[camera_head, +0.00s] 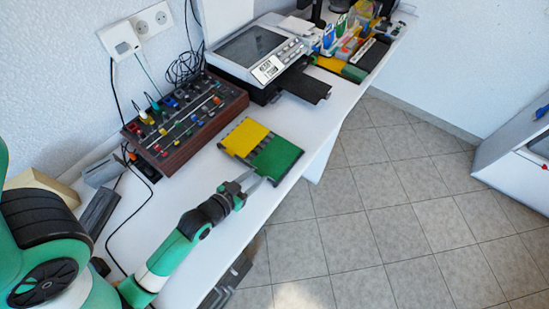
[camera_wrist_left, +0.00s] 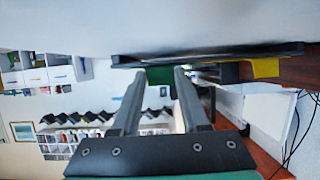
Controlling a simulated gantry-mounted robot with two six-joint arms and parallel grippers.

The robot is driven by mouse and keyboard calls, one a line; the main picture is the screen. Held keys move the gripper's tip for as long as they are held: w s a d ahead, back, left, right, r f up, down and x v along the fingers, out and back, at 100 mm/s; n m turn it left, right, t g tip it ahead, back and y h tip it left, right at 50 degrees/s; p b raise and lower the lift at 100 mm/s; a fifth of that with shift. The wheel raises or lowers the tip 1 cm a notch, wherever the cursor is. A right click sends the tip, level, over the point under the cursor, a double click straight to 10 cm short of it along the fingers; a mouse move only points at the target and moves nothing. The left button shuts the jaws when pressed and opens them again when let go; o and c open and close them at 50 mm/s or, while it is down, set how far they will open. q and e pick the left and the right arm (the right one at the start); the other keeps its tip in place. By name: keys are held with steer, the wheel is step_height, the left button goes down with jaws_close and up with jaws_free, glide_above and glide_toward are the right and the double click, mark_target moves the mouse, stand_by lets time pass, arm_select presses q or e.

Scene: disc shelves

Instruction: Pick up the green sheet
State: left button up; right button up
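The green sheet (camera_head: 276,158) lies in a dark slotted rack on the white table, near its front edge, in the head view. A yellow sheet (camera_head: 245,138) lies beside it in the rack. My left gripper (camera_head: 252,181) is at the near side of the rack, its fingertips close to the green sheet's near edge. In the left wrist view the gripper's two fingers (camera_wrist_left: 159,75) are apart, and part of the green sheet (camera_wrist_left: 160,76) shows between their tips. I cannot tell whether they touch it. My right gripper is not in view.
A brown mixer box (camera_head: 187,120) with coloured knobs stands behind the rack. A grey machine (camera_head: 262,58) stands farther back, with another yellow and green rack (camera_head: 340,67) to its right. Cables lie on the table at left. Tiled floor lies beyond the table's right edge.

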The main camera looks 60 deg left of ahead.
arm_select(q)
jaws_close()
steer(key=shift+r+p, duration=0.4)
steer(key=shift+r, duration=0.2)
step_height(320, 180, up, 3)
steer(key=shift+w+d+f+p, duration=0.1)
steer(key=shift+d+p, duration=0.05)
steer(key=shift+p, duration=0.7)
steer(key=w+d+r+p, duration=0.5)
steer(key=d+r+p, duration=0.4)
steer(key=d+p, duration=0.3)
steer(key=shift+d+p, duration=0.35)
steer(key=shift+p, duration=0.55)
